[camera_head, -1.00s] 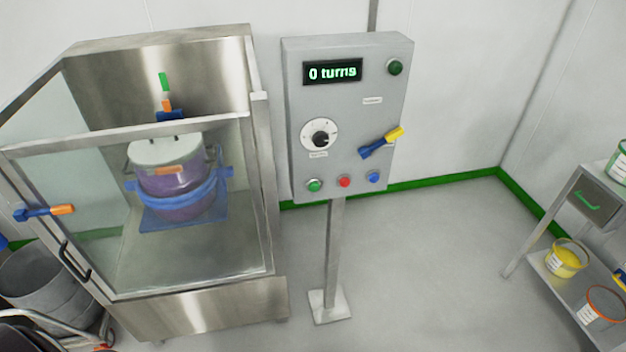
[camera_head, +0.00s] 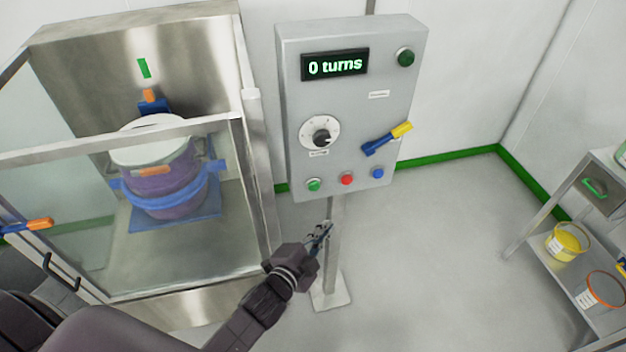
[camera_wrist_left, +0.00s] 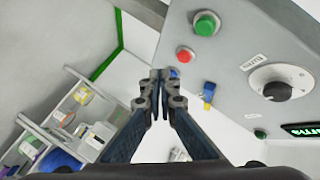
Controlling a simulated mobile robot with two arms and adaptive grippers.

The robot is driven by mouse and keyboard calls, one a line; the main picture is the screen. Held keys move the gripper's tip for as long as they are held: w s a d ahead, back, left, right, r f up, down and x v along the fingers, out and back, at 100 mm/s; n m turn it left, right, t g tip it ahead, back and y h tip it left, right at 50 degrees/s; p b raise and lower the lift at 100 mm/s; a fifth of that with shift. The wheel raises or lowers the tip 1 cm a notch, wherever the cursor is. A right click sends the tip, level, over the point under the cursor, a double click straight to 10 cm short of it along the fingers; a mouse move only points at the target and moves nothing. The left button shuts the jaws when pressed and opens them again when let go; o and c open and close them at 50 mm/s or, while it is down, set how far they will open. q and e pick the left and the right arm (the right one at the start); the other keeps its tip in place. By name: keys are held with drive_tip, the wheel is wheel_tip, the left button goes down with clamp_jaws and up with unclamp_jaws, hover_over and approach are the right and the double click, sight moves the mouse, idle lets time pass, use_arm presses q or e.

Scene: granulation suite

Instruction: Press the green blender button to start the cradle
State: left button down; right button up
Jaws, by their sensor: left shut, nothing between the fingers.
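The green button (camera_head: 313,184) is at the lower left of the grey control panel (camera_head: 345,90), beside a red button (camera_head: 346,180) and a blue button (camera_head: 377,174). The panel display (camera_head: 335,65) reads "0 turns". My left gripper (camera_head: 327,230) is shut and empty, below the panel's lower edge and apart from the buttons. In the left wrist view the gripper fingertips (camera_wrist_left: 158,75) are together, and the green button (camera_wrist_left: 206,23) shows above and to the right of them. The cradle with its blue strap holds a purple drum (camera_head: 165,170) behind the glass door. My right gripper is not in view.
The panel also has a dial (camera_head: 320,136), a yellow and blue lever (camera_head: 388,138) and a dark green lamp or button (camera_head: 406,57). The glass-fronted enclosure (camera_head: 243,150) stands close on the left. A shelf with tubs (camera_head: 566,250) is at right. The floor between is clear.

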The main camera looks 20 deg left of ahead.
sight(314, 186)
use_arm(q)
drive_tip(key=shift+w+r, duration=0.1)
drive_tip(key=shift+r, duration=0.55)
drive_tip(key=w+a, duration=0.5)
drive_tip(key=w, duration=0.2)
drive_tip(key=shift+w+b, duration=0.15)
drive_tip(key=shift+b, duration=0.25)
drive_tip(key=shift+w, duration=0.1)
idle(1.0)
drive_tip(key=shift+w+a, duration=0.2)
drive_tip(key=shift+w, duration=0.05)
